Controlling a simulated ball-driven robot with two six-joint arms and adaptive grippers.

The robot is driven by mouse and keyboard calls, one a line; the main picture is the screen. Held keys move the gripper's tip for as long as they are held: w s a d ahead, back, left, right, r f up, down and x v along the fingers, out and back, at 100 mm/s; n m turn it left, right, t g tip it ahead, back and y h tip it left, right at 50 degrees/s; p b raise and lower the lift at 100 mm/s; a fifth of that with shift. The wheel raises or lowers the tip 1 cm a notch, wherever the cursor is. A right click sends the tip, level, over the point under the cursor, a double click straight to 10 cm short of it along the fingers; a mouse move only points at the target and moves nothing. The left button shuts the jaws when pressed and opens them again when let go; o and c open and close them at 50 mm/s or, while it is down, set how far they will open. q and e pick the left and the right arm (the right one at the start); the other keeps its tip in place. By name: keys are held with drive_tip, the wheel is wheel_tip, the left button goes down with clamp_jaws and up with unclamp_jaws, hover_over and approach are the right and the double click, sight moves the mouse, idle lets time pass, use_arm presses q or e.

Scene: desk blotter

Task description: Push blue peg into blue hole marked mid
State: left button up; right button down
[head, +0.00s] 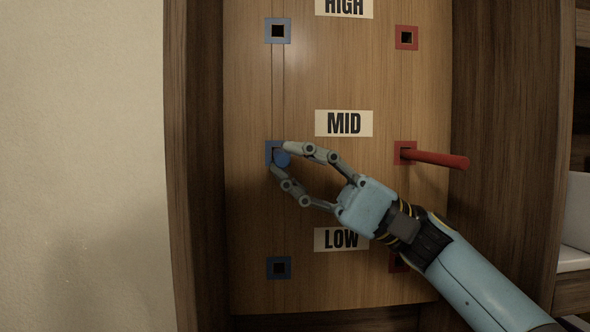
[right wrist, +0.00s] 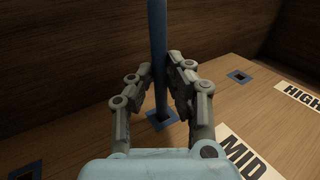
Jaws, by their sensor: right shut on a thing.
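The blue peg (head: 282,160) is between the fingers of my right gripper (head: 281,166), which is shut on it. In the right wrist view the blue peg (right wrist: 159,50) stands out from the panel, with its inner end at the blue-framed hole (right wrist: 162,119). The blue hole in the MID row (head: 271,148) is partly covered by the peg and fingers in the head view. How deep the peg sits in the hole cannot be told. The MID label (head: 344,123) is right of the hole. My left gripper is not in view.
A red peg (head: 440,159) sticks out of the red MID hole at right. Blue holes marked HIGH (head: 278,31) and LOW (head: 278,268) look empty, as does the upper red hole (head: 406,38). The lower red hole is mostly hidden by my arm. Dark wooden sides flank the panel (head: 350,80).

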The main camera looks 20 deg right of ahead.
drive_tip(key=shift+w, duration=0.25)
idle(0.3)
drive_tip(key=c, duration=1.2)
unclamp_jaws()
